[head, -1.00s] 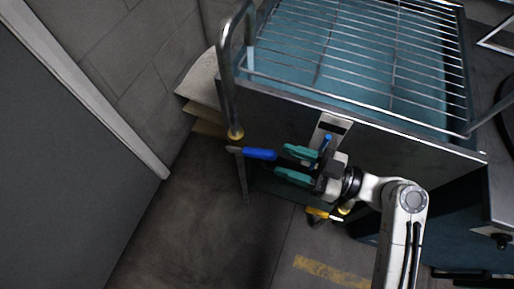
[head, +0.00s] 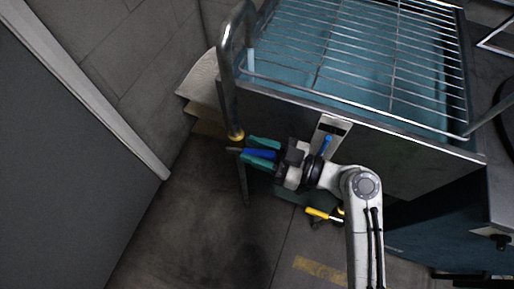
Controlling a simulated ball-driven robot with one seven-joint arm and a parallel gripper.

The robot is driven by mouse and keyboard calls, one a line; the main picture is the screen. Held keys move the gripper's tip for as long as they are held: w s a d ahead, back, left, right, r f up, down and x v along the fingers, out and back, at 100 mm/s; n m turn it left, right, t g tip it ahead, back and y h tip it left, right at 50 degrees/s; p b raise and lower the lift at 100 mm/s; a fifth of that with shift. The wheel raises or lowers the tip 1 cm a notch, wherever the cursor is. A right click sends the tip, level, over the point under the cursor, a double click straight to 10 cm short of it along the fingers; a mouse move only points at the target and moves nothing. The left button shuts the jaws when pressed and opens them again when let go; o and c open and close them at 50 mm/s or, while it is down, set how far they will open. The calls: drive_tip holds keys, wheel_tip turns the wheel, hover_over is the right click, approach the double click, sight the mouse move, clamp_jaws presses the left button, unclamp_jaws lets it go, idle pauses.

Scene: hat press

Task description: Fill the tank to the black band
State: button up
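The tank (head: 410,150) is a steel-fronted basin with a teal inside; the water level is hard to make out through the wire rack. A bent metal pipe (head: 229,85) rises at its left corner. A blue lever handle (head: 259,154) sticks out to the right from a yellow collar low on this pipe. My gripper (head: 257,154) has teal fingers, one on each side of the blue handle, with no clear sign of clamping. A pale gauge plate (head: 333,126) with a dark mark and a blue strip is on the tank's front; my wrist is close below it.
A wire rack (head: 360,55) covers the tank's top. A yellow-handled lever (head: 318,213) is low under the tank's front. A grey panel (head: 70,150) and a tiled wall stand at left. The floor (head: 190,220) between is clear.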

clamp_jaws()
drive_tip(key=shift+f, duration=0.1)
drive_tip(key=shift+d+f+b, duration=0.1)
drive_tip(key=shift+f+b, duration=0.25)
drive_tip(key=shift+b, duration=0.6)
drive_tip(key=shift+d+f+y+b, duration=0.1)
drive_tip(key=shift+f+y+b, duration=0.25)
drive_tip(key=shift+b, duration=0.9)
drive_tip(key=y+b, duration=0.1)
drive_tip(key=b, duration=0.2)
drive_tip(key=f+t+y+b, duration=0.1)
drive_tip(key=b, duration=0.3)
drive_tip(key=y+b, duration=0.1)
drive_tip(key=b, duration=0.3)
drive_tip(key=shift+s+d+f, duration=0.15)
drive_tip(key=shift+d+f, duration=0.1)
drive_tip(key=shift+d, duration=0.05)
drive_tip(key=shift+f+t+y+b, duration=0.15)
drive_tip(key=shift+t+y+b, duration=0.15)
drive_tip(key=shift+b, duration=1.55)
